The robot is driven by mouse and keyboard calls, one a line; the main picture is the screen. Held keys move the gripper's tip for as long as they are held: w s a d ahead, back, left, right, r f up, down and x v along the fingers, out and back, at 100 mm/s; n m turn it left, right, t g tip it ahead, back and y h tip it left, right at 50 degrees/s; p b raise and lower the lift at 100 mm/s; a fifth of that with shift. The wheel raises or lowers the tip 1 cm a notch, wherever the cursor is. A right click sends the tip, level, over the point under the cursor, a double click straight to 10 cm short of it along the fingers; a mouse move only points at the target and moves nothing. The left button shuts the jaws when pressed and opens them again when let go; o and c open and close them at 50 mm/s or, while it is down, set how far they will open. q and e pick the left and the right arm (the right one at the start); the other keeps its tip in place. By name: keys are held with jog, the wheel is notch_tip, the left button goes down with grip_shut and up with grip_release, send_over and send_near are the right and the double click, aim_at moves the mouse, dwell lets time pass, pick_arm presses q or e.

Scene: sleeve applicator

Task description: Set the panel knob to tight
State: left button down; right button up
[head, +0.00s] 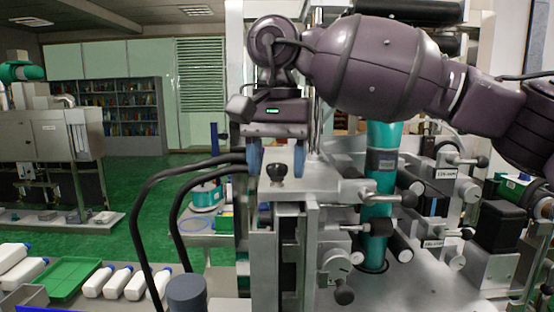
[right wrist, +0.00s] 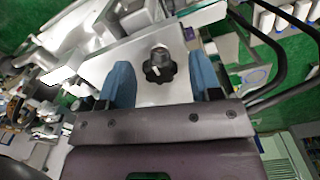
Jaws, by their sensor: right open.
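The panel knob (head: 277,173) is a small black knob on top of a grey metal box (head: 300,185) in the middle of the head view. In the right wrist view the knob (right wrist: 160,66) is a lobed black dial with a light pointer mark, on a pale plate. My right gripper (head: 276,172) points down over it with blue fingers apart, one on each side of the knob. In the right wrist view the fingers of the right gripper (right wrist: 160,88) are clear of the knob. Any lettering around the knob cannot be read. My left gripper is not in view.
A teal column (head: 380,190) stands right of the box among clamps and black hand knobs. Black cables (head: 145,230) hang on the left. White bottles (head: 118,282) and a green tray (head: 68,277) sit at the lower left.

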jog(key=c, duration=0.9)
jog(key=shift+c, duration=0.2)
